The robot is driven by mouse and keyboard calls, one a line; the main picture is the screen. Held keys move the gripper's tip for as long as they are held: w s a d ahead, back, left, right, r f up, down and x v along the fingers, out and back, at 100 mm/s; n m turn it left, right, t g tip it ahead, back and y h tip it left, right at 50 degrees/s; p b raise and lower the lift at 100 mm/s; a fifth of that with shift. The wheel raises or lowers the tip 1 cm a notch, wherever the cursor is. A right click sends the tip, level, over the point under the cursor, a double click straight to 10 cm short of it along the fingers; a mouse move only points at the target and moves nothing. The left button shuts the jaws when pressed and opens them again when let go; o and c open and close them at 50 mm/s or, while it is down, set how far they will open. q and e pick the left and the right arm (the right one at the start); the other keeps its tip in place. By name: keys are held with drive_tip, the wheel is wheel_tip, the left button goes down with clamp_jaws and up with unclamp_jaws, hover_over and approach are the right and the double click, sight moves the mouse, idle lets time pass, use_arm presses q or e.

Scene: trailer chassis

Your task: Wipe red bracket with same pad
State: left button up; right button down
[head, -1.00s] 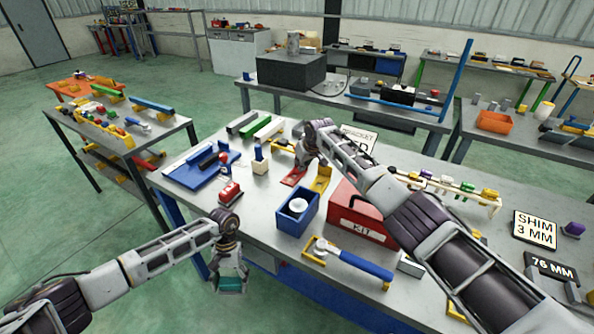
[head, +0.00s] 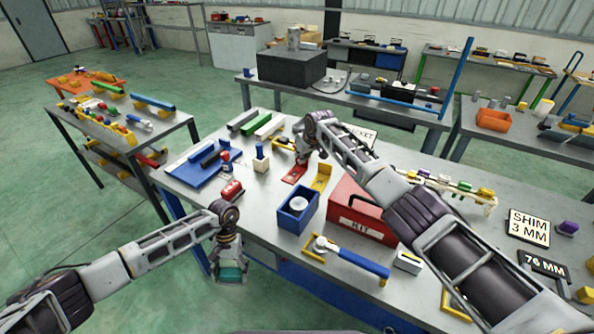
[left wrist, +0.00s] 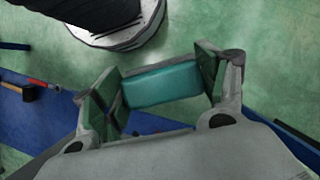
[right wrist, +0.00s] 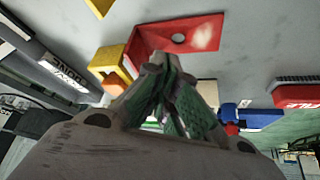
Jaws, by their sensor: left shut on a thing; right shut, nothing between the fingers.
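The red bracket (head: 295,172) lies on the workbench, with a round hole and a pale smudge on its face in the right wrist view (right wrist: 185,36). My right gripper (head: 302,158) is shut and empty, just above and beside the red bracket; its fingertips hide part of it in the right wrist view (right wrist: 165,65). A teal pad (left wrist: 160,80) is held between the fingers of my left gripper (left wrist: 162,82). The pad also shows in the head view (head: 231,272), hanging off the front left of the workbench, well away from the bracket.
A yellow bracket (head: 321,177) stands right beside the red one. A blue bin (head: 298,210) with a white round item and a red KIT box (head: 358,215) stand in front. A red block (head: 232,190) sits near the bench's left edge.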

drive_tip(key=shift+r, duration=0.15)
drive_tip(key=v, duration=1.1)
drive_tip(key=shift+s+d+r, duration=0.15)
drive_tip(key=shift+s+r, duration=0.05)
drive_tip(key=shift+r, duration=0.1)
idle(0.4)
idle(0.5)
